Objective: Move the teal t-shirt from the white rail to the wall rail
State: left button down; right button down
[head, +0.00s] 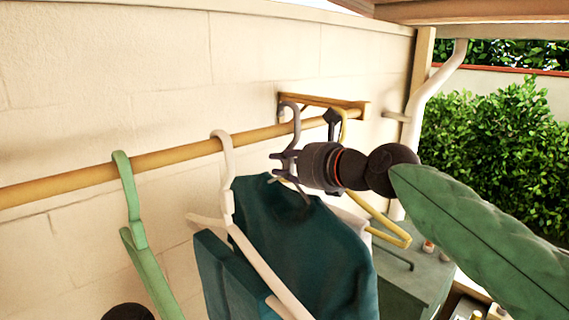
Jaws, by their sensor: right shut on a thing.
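The teal t-shirt (318,245) hangs below the wooden wall rail (80,182), at the middle of the head view. A grey-purple hanger hook (297,118) rises above it and curves over the line of the rail. I cannot tell whether the hook rests on the rail or is just in front of it. My right gripper (279,166) comes in from the right and is shut on the hanger's neck, just above the shirt's collar. A white hanger partly covers the shirt's left side. The white rail is not visible.
On the rail hang a green hanger (132,205), the white hanger (227,165) with a blue-teal piece (222,275), and a yellow hanger (385,222) near the wall bracket (350,104). A white downpipe (425,90) and a hedge stand at right. Bare rail shows between the hangers.

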aim_at(329, 215)
jog(key=shift+f, duration=0.1)
jog(key=shift+f+b, duration=0.8)
jog(key=shift+f, duration=0.3)
jog(key=c, duration=1)
grip_release()
jog(key=shift+s+d, duration=0.1)
jog(key=shift+s+d+f+b+v, duration=0.15)
jog(key=shift+f+v, duration=0.3)
jog(key=shift+v, duration=1.45)
jog(key=shift+f+b+v, duration=0.2)
jog(key=shift+f+v, duration=0.25)
jog(key=shift+v, duration=1.5)
jog(key=shift+s+d+f+b+v, duration=0.15)
jog(key=shift+f+v, duration=0.3)
jog(key=shift+v, duration=1.45)
jog(key=shift+w+a, duration=0.1)
